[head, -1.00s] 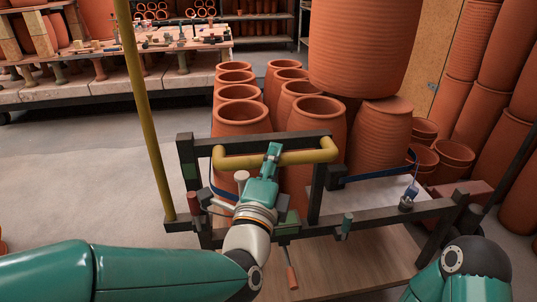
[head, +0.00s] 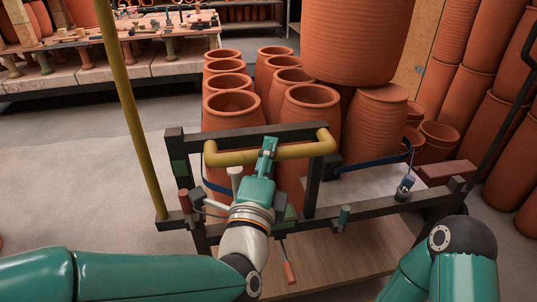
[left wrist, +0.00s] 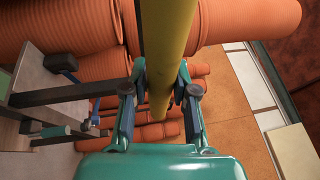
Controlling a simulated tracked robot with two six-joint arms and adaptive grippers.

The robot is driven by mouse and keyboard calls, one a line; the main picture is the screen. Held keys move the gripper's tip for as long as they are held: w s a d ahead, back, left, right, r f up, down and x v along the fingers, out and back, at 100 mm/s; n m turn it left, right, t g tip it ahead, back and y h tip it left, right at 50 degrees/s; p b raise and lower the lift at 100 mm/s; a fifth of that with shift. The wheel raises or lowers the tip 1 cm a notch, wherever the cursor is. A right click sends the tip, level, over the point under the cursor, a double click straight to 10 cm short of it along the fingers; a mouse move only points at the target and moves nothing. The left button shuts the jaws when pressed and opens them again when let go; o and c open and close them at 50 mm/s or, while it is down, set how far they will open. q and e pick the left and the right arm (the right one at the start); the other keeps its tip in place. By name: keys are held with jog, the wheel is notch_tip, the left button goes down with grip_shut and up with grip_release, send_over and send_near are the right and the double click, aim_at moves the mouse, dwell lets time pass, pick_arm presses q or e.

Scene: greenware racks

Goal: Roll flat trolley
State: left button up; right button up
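The flat trolley shows a dark upright frame (head: 311,187), a yellow bar handle (head: 218,158) and a low wooden deck (head: 340,262). Terracotta pots (head: 309,96) stand close behind the frame. My left gripper (head: 269,148) is on the middle of the yellow handle. In the left wrist view the yellow bar (left wrist: 163,50) runs between the two fingers of the left gripper (left wrist: 162,90), which are closed in on both sides of it. My right arm comes in at the bottom right; its gripper is out of sight.
A tall yellow pole (head: 123,100) rises at the frame's left. A bench with tools (head: 150,60) stands at the back left. Stacked terracotta pots (head: 452,50) crowd the right. Grey floor (head: 70,160) lies clear at the left.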

pick_arm(q)
jog(key=o, duration=0.4)
jog(key=shift+f, duration=0.25)
jog(key=shift+r, duration=0.1)
jog(key=v, duration=0.7)
jog(key=shift+s, duration=0.25)
